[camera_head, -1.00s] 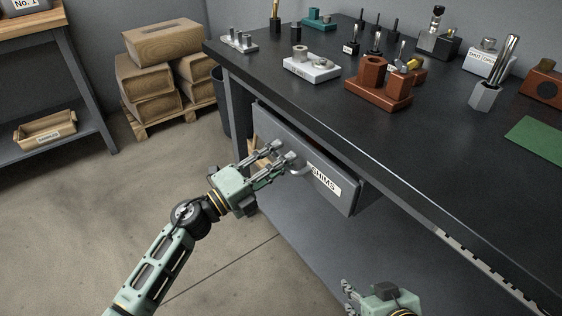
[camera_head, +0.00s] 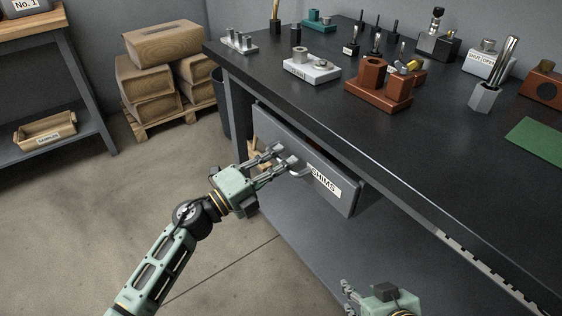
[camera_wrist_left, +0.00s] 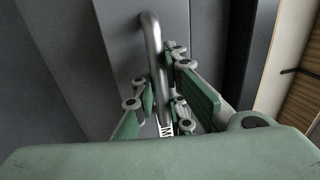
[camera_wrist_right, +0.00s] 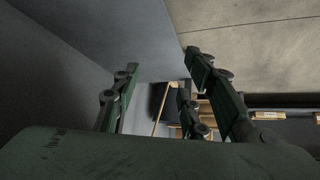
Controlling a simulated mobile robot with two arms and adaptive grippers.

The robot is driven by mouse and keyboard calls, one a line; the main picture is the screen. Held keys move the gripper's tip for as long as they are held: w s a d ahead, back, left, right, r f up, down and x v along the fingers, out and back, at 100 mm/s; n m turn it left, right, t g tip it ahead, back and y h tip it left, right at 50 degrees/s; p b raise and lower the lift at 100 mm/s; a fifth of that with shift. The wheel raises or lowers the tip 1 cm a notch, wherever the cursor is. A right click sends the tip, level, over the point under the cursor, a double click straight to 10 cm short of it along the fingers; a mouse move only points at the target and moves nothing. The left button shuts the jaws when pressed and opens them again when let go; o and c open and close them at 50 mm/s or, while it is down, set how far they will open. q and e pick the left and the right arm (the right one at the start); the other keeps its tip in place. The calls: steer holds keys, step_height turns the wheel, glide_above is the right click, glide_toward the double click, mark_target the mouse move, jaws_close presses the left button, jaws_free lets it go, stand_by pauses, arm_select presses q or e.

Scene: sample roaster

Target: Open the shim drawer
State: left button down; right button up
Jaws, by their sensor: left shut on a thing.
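The grey shim drawer (camera_head: 274,133), with a white SHIMS label (camera_head: 324,181), sits under the dark bench top. Its front stands out a little from the bench, with a dark gap along its top edge. My left gripper (camera_head: 287,157) is shut on the drawer's bar handle (camera_head: 302,172). In the left wrist view the metal handle (camera_wrist_left: 151,38) runs between the fingers, which hide part of it and of the label. My right gripper (camera_head: 347,297) is low at the bottom of the head view. In the right wrist view its fingers (camera_wrist_right: 160,78) are spread and empty.
The bench top (camera_head: 440,130) carries a white block (camera_head: 311,68), a red-brown block (camera_head: 378,88) and several tools. A dark bin (camera_head: 222,100) stands behind the bench's left leg. The floor (camera_head: 90,220) at left is clear.

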arm_select(q)
steer(key=r+p+v, duration=0.2)
steer(key=r+v, duration=0.2)
steer(key=v, duration=1.6)
steer(key=shift+s+a, duration=0.45)
steer(key=shift+a, duration=0.1)
arm_select(e)
steer(key=s+d+f+g+h, duration=0.1)
steer(key=s+g, duration=0.3)
steer(key=s, duration=0.4)
steer(key=shift+s+d+f, duration=0.3)
steer(key=shift+d+f, duration=0.25)
steer(key=shift+d, duration=0.25)
arm_select(q)
steer(key=shift+f, duration=0.15)
steer(key=c, duration=1.8)
jaws_free()
steer(key=shift+o, duration=0.2)
arm_select(e)
steer(key=shift+w, duration=0.1)
